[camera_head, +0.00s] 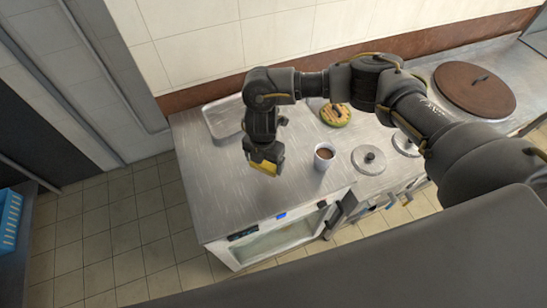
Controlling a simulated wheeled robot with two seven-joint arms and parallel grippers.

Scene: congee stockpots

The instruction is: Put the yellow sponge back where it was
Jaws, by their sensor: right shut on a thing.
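My right gripper (266,158) comes in from the right and points down over the left part of the steel counter (215,190). It is shut on the yellow sponge (264,167), whose lower edge shows below the fingers. The jaws and arm hide the rest of the sponge. I cannot tell whether the sponge touches the counter or is held just above it. My left gripper is not in view.
A white cup (324,156) with brown contents stands right of the gripper. Behind are a shallow metal tray (222,118) and a round yellow-green item (336,115). Two round metal lids (369,159) and a large brown-lidded pot (474,89) lie to the right. The counter's front left is clear.

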